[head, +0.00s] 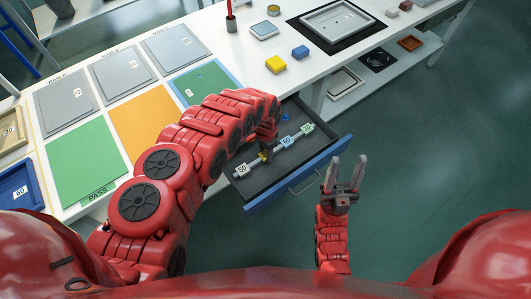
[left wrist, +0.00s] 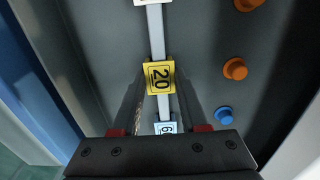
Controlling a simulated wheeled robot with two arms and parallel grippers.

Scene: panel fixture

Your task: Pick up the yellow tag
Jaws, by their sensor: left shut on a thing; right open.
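The yellow tag (left wrist: 160,78), marked 20, sits on a pale rail (left wrist: 156,30) inside the open drawer. In the head view only a small part of the yellow tag (head: 264,157) shows below my left gripper (head: 266,150). My left gripper (left wrist: 158,85) is shut on the yellow tag, with a finger on each side. The tag still appears to be at the rail; whether it is lifted I cannot tell. My right gripper (head: 348,160) is open and empty, to the right of the drawer's blue front.
On the rail are a white tag (head: 242,170), a blue tag (head: 285,142) and a green tag (head: 307,129). A blue knob (left wrist: 224,115) and orange knobs (left wrist: 235,68) stand beside it. The drawer front (head: 300,178) has a handle. Yellow and blue blocks (head: 276,64) lie on the table.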

